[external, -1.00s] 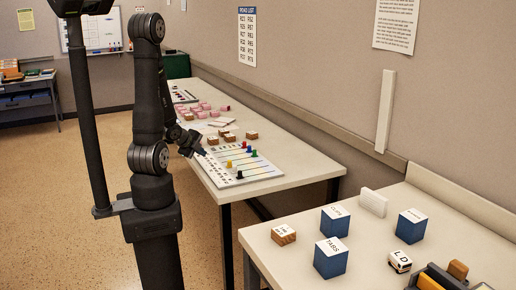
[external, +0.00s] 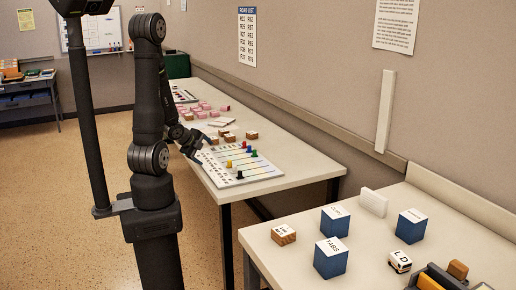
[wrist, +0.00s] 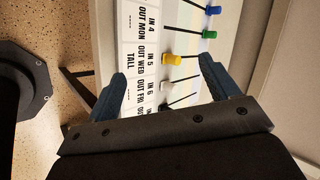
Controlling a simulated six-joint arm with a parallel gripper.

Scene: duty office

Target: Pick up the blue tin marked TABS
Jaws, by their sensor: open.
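The blue tin marked TABS (external: 331,261) is a cube with a white lettered top. It stands near the front left of the near table in the external view. My gripper (external: 197,150) is well away from it, above the board on the farther table. In the wrist view my gripper (wrist: 168,85) is open, its two blue-grey fingers apart over the board, with a yellow peg (wrist: 171,59) showing between them. The tin is not in the wrist view.
Two similar blue tins (external: 335,220) (external: 411,226) stand behind and right of the TABS tin. A wooden block (external: 284,236) is to its left, and a small lettered block (external: 399,262) to its right. The slotted board (external: 240,166) holds coloured pegs. A gap separates the tables.

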